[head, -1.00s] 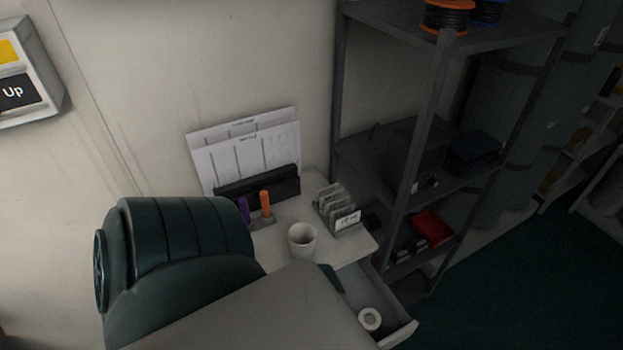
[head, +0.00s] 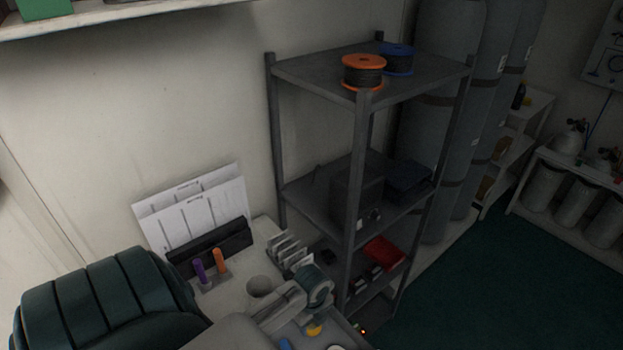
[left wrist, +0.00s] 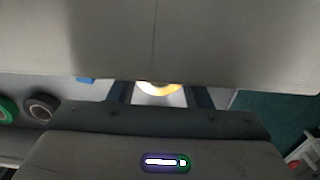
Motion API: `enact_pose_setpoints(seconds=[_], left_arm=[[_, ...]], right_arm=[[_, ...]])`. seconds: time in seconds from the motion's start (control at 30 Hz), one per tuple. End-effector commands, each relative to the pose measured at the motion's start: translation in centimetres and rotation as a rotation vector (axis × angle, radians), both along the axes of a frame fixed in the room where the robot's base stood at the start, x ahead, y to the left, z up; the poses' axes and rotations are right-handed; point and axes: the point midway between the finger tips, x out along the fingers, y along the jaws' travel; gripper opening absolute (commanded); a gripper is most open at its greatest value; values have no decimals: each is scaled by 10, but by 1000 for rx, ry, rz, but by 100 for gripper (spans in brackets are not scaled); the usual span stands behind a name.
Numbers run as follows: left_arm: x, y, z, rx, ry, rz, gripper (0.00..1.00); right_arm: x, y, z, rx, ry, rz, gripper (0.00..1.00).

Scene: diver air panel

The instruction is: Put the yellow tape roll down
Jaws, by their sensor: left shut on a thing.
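The yellow tape roll (head: 314,328) shows as a small yellow patch under my left gripper (head: 313,320) in the head view. In the left wrist view its yellow and pale curved rim (left wrist: 158,88) shows between the two dark fingers (left wrist: 160,96). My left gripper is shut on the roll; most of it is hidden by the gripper. I cannot tell whether the roll touches a surface below. My right gripper is not in view.
A white roll (head: 337,347) and a blue item (head: 285,344) show at the bottom edge. A dark shelf (head: 352,200) stands just behind. The wrist view shows green (left wrist: 7,110) and grey (left wrist: 40,106) rolls.

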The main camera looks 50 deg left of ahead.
Motion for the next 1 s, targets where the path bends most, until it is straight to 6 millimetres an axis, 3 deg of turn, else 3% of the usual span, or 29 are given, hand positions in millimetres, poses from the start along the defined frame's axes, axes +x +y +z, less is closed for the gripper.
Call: enact_pose_setpoints(seconds=[0.2,0.53,0.57,0.63,1.0], left_arm=[[0,-1,-17,-1,0,0,23],[-1,0,-21,0,0,-1,23],[-1,0,-20,0,0,-1,51],[-1,0,-20,0,0,-1,64],[0,0,-16,1,-1,-1,66]], right_arm=[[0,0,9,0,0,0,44],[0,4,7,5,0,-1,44],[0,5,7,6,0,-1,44],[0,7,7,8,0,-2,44],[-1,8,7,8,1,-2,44]])
